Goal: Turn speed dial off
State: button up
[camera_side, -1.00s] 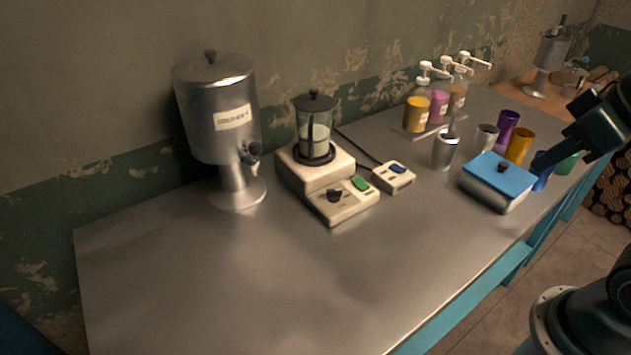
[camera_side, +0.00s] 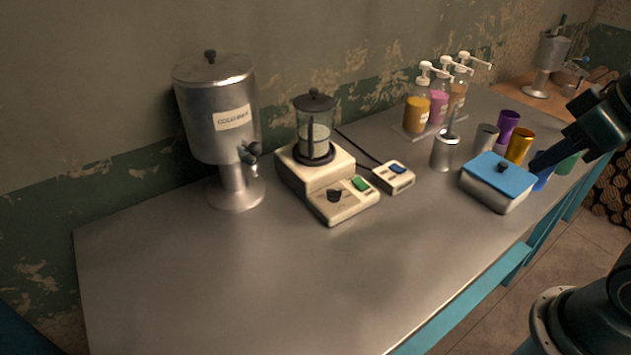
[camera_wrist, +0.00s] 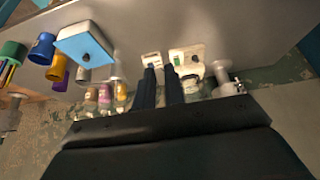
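The blender-like machine (camera_side: 315,172) is cream, with a glass jar on top. Its front panel carries a black round dial (camera_side: 334,195) and a green switch (camera_side: 360,184). The dial's pointer setting is too small to read. In the wrist view the machine (camera_wrist: 187,55) appears upside down beyond the fingertips, and its dial cannot be made out. My gripper (camera_side: 540,163) is at the right, by the blue-lidded box and far from the dial. In the wrist view my gripper (camera_wrist: 160,68) shows two dark fingers with a narrow empty gap between them.
A steel dispenser (camera_side: 215,110) stands left of the machine. A small cream box with a blue switch (camera_side: 393,177) sits to its right, joined by a cable. The blue-lidded box (camera_side: 498,182), cups (camera_side: 519,146) and pump bottles (camera_side: 438,105) crowd the right. The front left table is clear.

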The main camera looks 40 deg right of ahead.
jog(key=o, duration=0.7)
jog(key=shift+w+r, duration=0.15)
jog(key=shift+w, duration=0.1)
jog(key=shift+o, duration=0.5)
jog(key=shift+w+a+r, duration=0.1)
jog(key=shift+w+r, duration=0.1)
jog(key=shift+w, duration=0.15)
jog(key=m+g, duration=0.6)
send_over(334, 190)
notch_tip(334, 190, down, 9)
jog(key=shift+r, duration=0.15)
notch_tip(334, 190, down, 14)
jog(key=shift+r, duration=0.1)
